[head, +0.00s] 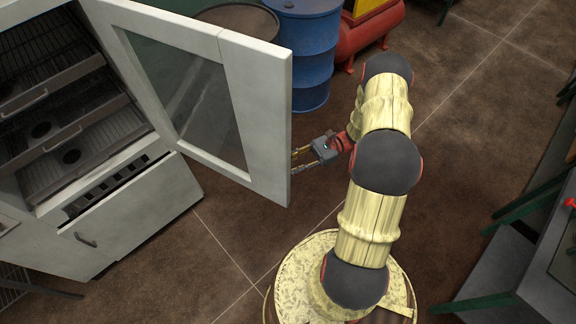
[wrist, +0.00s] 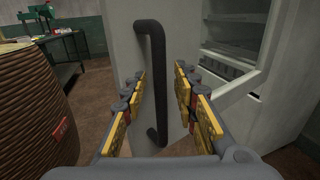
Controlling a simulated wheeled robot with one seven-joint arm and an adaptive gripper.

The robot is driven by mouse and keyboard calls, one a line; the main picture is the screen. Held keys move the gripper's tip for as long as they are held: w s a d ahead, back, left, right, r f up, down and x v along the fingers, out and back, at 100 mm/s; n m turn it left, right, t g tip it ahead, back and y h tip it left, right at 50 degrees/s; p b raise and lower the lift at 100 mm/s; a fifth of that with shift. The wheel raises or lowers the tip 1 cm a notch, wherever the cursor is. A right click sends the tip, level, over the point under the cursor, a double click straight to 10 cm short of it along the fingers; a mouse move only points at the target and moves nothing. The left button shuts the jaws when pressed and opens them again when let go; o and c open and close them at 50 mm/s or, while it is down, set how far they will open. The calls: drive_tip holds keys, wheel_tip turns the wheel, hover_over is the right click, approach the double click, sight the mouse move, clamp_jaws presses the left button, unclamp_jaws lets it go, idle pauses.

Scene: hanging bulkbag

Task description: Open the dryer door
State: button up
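The white dryer (head: 120,222) stands at the left in the head view, with its racks showing. Its door (head: 256,110), with a glass window, is swung wide open. My gripper (head: 298,160) is at the outer face of the door near its free edge; the door hides the fingertips in part. In the wrist view the dark bar handle (wrist: 157,45) stands upright on the door (wrist: 118,40). My gripper's yellow-padded fingers (wrist: 160,76) are apart on either side of the handle's lower part, with gaps visible; I cannot tell whether either finger touches it.
A blue barrel (head: 303,50) and a brown drum (head: 238,18) stand behind the door; a red tank (head: 368,32) is beside them. A workbench (head: 552,285) is at the right. A ribbed brown drum (wrist: 35,112) is close at left in the wrist view. The floor in front of the dryer is clear.

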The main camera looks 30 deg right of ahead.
drive_tip(key=s+d, duration=0.1)
drive_tip(key=d, duration=1.1)
drive_tip(key=shift+s, duration=0.3)
